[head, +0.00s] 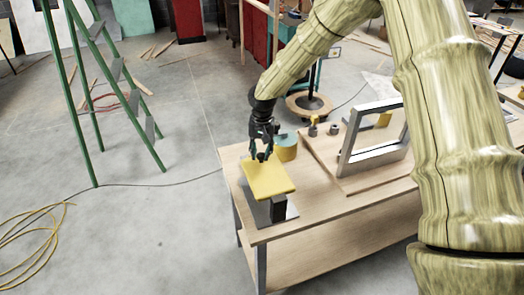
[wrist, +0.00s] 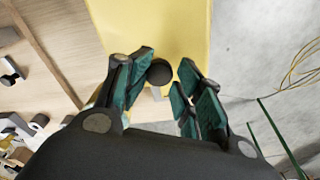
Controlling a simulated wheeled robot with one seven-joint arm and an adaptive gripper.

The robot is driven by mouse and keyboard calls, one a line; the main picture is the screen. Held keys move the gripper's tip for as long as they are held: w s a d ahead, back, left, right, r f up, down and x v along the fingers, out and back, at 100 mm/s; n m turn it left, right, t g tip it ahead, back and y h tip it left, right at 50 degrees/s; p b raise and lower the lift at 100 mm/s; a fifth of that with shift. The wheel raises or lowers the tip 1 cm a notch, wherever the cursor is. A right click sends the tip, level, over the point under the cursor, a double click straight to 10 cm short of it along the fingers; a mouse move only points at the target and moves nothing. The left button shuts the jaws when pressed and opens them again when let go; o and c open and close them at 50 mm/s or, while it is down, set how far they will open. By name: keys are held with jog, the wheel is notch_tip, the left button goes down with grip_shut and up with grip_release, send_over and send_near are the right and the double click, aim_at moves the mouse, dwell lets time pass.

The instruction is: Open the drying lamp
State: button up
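The drying lamp appears to be the yellow panel (head: 268,180) with a dark block (head: 278,208) under its near end, at the front left of the wooden table. The panel looks slightly tilted. In the wrist view the yellow panel (wrist: 150,25) carries a round dark knob (wrist: 159,72) on a short light stem. My gripper (head: 262,150) points down over the panel's far end. In the wrist view my gripper (wrist: 167,65) is open, with a finger on either side of the knob. The knob is close to the left finger; I cannot tell if they touch.
A grey metal plate (head: 290,213) lies under the lamp on the wooden table (head: 330,212). A grey frame (head: 345,160) stands to the right. A green ladder (head: 95,90) and open floor are at the left.

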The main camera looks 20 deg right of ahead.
jog(key=shift+o, duration=0.2)
jog(key=shift+d, duration=0.1)
jog(key=shift+r, duration=0.25)
notch_tip(320, 180, up, 11)
jog(key=shift+s+r, duration=0.15)
jog(key=shift+s, duration=0.25)
